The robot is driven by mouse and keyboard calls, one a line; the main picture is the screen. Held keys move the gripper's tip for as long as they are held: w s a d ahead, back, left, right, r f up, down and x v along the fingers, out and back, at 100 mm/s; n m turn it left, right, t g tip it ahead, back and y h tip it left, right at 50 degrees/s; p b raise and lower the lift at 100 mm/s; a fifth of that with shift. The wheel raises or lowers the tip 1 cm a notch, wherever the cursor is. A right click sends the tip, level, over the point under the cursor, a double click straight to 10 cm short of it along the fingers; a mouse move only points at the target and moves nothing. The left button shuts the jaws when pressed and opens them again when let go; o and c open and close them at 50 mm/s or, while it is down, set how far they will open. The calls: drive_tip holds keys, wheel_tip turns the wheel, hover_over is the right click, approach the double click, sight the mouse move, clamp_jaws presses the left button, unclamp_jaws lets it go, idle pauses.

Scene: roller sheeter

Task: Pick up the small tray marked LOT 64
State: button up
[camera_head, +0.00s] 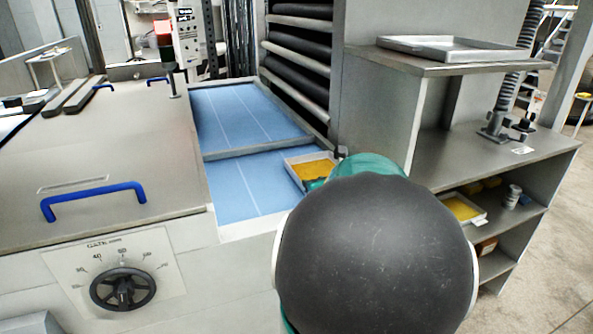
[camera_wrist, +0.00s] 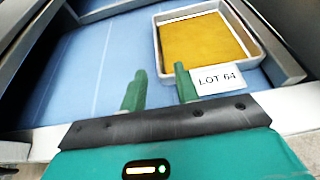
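The small tray (camera_wrist: 257,49) has pale walls, a yellow-orange filling and a white label reading LOT 64 (camera_wrist: 219,78) on its near side. It sits on the blue belt, and it also shows in the head view (camera_head: 289,172), partly hidden behind my arm. My gripper (camera_wrist: 160,70) is open, with two green fingers apart and nothing held. In the wrist view the tray's near left corner appears between the fingertips, the right finger overlapping the near wall beside the label. Contact cannot be told. My arm hides most of the gripper in the head view.
A metal frame bar (camera_head: 258,147) crosses the blue belt (camera_head: 235,189). Dark rollers (camera_head: 298,48) stand behind it. A grey shelf unit at right bears an empty metal tray (camera_head: 452,46) on top and another yellow-filled tray (camera_head: 463,209) lower down. A blue-handled cover (camera_head: 100,130) is at left.

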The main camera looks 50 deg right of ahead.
drive_tip(key=x, duration=1)
drive_tip(key=shift+w+a+f, duration=0.15)
drive_tip(key=shift+w+f, duration=0.1)
drive_tip(key=shift+w, duration=0.25)
drive_tip(key=shift+r, duration=0.1)
clamp_jaws()
